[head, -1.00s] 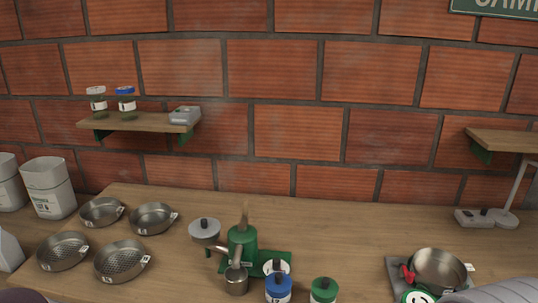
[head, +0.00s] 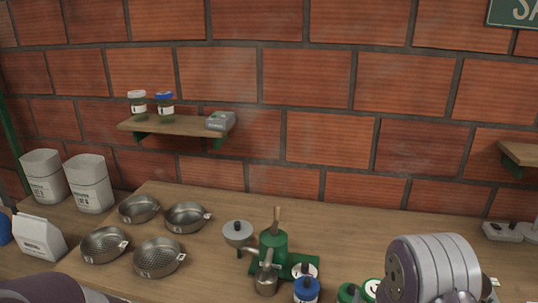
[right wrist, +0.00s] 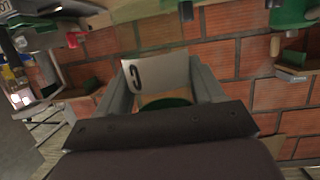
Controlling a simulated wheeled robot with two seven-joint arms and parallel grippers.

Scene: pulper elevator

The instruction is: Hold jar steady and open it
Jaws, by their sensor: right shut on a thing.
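In the right wrist view my right gripper (right wrist: 163,85) is shut on a jar (right wrist: 156,75). The jar has a white label with a dark mark, and green shows at its lower end between the fingers. In the head view a green and white jar lid (head: 373,287) shows just left of my right arm, which hides the fingers. A second jar with a plain green lid (head: 347,293) stands close to its left. A blue-lidded jar (head: 306,289) is further left. My left gripper is not in view; only part of my left arm shows at bottom left.
A green grinder (head: 273,246) stands left of the jars. Several metal pans (head: 158,258) sit on the wooden counter (head: 340,230). White bags (head: 90,185) are at the left. A wall shelf (head: 178,126) holds two small jars. The counter behind the jars is clear.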

